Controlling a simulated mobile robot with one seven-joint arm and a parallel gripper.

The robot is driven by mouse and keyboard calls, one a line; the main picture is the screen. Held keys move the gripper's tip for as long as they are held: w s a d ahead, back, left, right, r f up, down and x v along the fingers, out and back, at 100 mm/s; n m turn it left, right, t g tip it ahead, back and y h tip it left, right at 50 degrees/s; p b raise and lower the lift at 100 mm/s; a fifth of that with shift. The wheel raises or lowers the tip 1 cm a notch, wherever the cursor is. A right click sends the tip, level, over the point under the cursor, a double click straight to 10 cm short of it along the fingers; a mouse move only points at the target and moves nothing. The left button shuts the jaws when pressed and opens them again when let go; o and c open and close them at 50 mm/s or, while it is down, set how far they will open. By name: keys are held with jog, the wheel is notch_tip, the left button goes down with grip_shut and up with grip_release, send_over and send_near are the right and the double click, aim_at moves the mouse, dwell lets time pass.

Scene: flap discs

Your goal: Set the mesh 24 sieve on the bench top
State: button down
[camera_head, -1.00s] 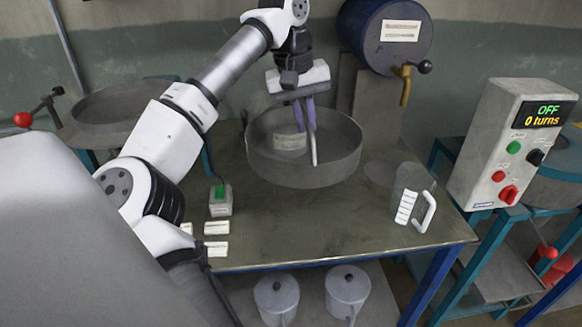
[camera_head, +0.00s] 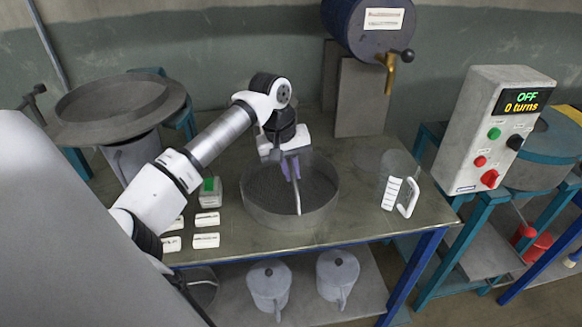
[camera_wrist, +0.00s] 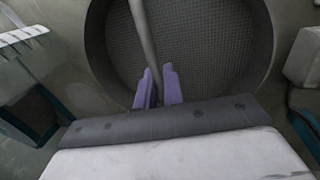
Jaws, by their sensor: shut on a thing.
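The sieve, a round grey pan with a fine mesh floor (camera_head: 262,217), is at the front middle of the bench top (camera_head: 370,222). It looks level, low on or just over the surface; I cannot tell if it touches. No mesh number is readable on it. My gripper (camera_head: 291,168) is shut on the sieve's bar, a pale rod crossing the pan. In the wrist view, the purple fingers (camera_wrist: 158,82) close around this bar (camera_wrist: 143,35), with the dark mesh (camera_wrist: 210,45) behind.
A clear jug with a white handle (camera_head: 409,198) stands right of the sieve. A green-buttoned box (camera_head: 209,192) and several white labels (camera_head: 206,240) lie left. A drum with a brass tap (camera_head: 364,30) is behind. A control box reading OFF (camera_head: 497,130) is right. Lidded pots (camera_head: 338,275) stand below.

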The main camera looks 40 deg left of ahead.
jog(key=c, duration=1.5)
grip_release()
